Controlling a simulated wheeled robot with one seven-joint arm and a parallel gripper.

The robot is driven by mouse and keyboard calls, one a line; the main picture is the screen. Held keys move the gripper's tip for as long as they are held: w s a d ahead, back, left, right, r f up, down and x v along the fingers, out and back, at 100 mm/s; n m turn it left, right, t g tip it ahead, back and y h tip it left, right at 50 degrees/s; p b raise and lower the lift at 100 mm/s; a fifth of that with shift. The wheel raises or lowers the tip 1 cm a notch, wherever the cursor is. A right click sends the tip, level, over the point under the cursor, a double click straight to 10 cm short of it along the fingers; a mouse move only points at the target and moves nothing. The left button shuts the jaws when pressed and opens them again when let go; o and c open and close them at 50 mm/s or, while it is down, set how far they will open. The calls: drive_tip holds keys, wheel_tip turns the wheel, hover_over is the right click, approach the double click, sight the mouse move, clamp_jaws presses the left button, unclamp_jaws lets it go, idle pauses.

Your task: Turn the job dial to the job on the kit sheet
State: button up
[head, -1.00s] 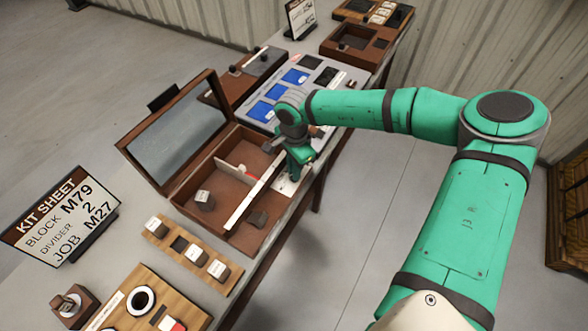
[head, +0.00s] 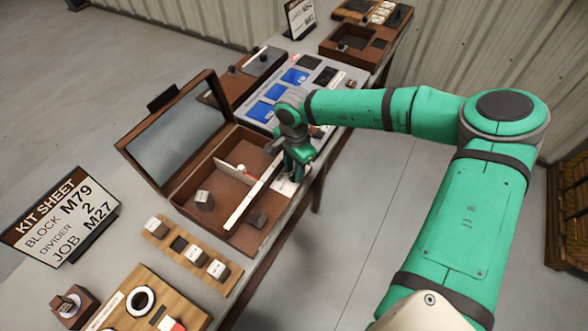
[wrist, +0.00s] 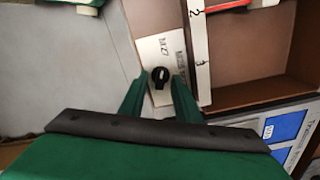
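The kit sheet (head: 62,217) stands at the left of the head view and reads BLOCK M79, DIVIDER 2, JOB M27. The job dial (wrist: 160,77) is a small round black knob with a light mark, on a white label plate (wrist: 157,50) in the wrist view. One label on the plate looks like M27; the other is too small to read surely. My gripper (wrist: 161,78) has its fingers apart on either side of the knob, with narrow gaps showing. In the head view my gripper (head: 297,172) is over the plate and hides the dial.
The open wooden case (head: 262,237) with a white numbered divider strip (head: 246,203) lies right beside the dial plate. A block rack (head: 214,272) stands nearer. Blue panels (head: 262,111) lie beyond. Open floor (head: 370,230) is to the right of the bench.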

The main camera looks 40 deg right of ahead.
wheel_tip(320, 180, up, 11)
idle(0.6)
drive_tip(key=shift+f, duration=0.15)
